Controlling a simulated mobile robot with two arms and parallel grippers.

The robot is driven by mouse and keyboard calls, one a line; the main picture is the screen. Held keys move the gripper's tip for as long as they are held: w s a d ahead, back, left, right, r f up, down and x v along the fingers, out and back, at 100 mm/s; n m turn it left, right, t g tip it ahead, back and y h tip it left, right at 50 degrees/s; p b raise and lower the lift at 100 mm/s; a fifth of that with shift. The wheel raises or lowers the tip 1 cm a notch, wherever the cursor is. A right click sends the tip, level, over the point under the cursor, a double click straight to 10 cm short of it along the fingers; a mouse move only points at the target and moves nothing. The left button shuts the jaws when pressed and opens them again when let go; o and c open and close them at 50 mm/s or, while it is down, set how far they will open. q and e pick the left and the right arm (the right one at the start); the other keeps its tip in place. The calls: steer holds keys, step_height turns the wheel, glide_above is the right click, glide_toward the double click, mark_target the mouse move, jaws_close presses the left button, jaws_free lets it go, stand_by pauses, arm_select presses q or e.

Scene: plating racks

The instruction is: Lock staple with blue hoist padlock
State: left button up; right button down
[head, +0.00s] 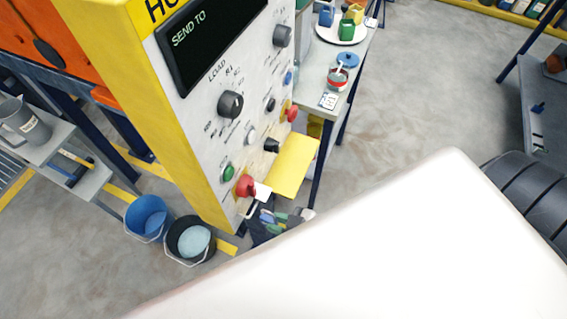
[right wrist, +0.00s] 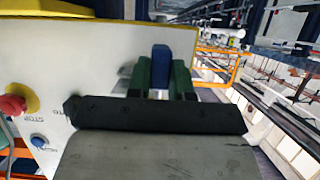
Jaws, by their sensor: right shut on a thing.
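My right gripper (right wrist: 160,82) has green fingers and is shut on a blue block-like thing, which looks like the blue padlock (right wrist: 160,65). Its shackle cannot be made out. In the head view the right gripper (head: 272,217) shows small and partly hidden behind my white arm, low beside the control cabinet (head: 215,140). In the wrist view the cabinet's white panel (right wrist: 80,60) is to the left of and behind the fingers. I cannot make out the staple or whether the padlock touches anything. My left gripper is not in view.
A yellow flap (head: 292,167) juts from the cabinet near red buttons (head: 245,186). Behind it, a table holds a white plate (head: 342,38) with blue, green and yellow padlocks, and a red tin (head: 338,78). Blue and black buckets (head: 147,217) stand left on the floor.

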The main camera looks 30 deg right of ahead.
mark_target(263, 217)
steer(key=shift+w+a, duration=0.65)
steer(key=shift+w, duration=0.2)
steer(key=shift+w+a, duration=0.65)
steer(key=shift+w, duration=0.2)
steer(key=shift+s+f+b, duration=0.1)
steer(key=shift+f+b, duration=0.95)
steer(key=shift+f, duration=0.35)
steer(key=shift+d+r, duration=0.15)
steer(key=shift+d, duration=0.05)
steer(key=shift+w+d, duration=1.25)
steer(key=shift+d, duration=0.15)
steer(key=c, duration=1.7)
jaws_free()
jaws_close()
steer(key=shift+p, duration=0.3)
